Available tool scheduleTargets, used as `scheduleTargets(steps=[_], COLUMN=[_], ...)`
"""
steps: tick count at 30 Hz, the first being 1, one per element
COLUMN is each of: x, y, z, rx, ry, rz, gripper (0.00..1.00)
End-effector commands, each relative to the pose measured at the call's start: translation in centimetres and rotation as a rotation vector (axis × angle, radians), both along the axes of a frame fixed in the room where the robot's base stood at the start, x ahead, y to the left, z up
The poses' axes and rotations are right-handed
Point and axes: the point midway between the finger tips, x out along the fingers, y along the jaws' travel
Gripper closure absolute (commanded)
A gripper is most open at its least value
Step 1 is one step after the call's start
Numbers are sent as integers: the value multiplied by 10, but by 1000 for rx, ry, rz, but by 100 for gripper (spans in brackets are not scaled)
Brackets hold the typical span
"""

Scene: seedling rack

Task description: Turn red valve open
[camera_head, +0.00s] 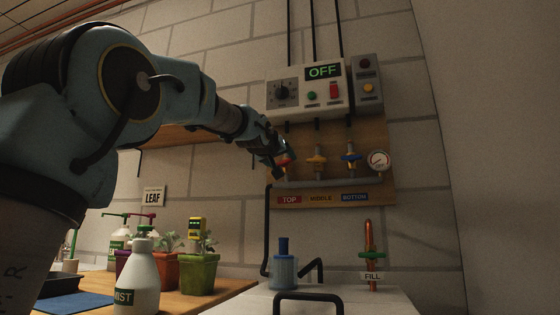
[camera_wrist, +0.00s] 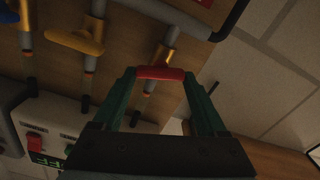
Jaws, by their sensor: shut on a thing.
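The red valve (camera_head: 287,161) is the leftmost of the valves on the wooden wall board, above the TOP label (camera_head: 289,200). In the wrist view its red handle (camera_wrist: 160,73) lies roughly crosswise to its brass pipe. My gripper (camera_head: 279,163) is at this valve and partly hides it in the head view. In the wrist view the green fingers of my gripper (camera_wrist: 160,78) are at the two ends of the red handle, shut on it.
A yellow valve (camera_head: 317,159) and a blue valve (camera_head: 350,158) stand to the right, then a gauge (camera_head: 379,161). A control box (camera_head: 305,92) reading OFF hangs above. Below are a FILL pipe (camera_head: 370,255), potted seedlings (camera_head: 199,270) and a white bottle (camera_head: 140,278).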

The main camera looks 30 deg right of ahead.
Motion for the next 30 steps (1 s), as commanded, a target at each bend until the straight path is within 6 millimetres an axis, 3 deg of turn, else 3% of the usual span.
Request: scheduleTargets(steps=[30], x=[3], y=[5], z=[1], rx=[-701], ry=[651], rz=[3], gripper=[81])
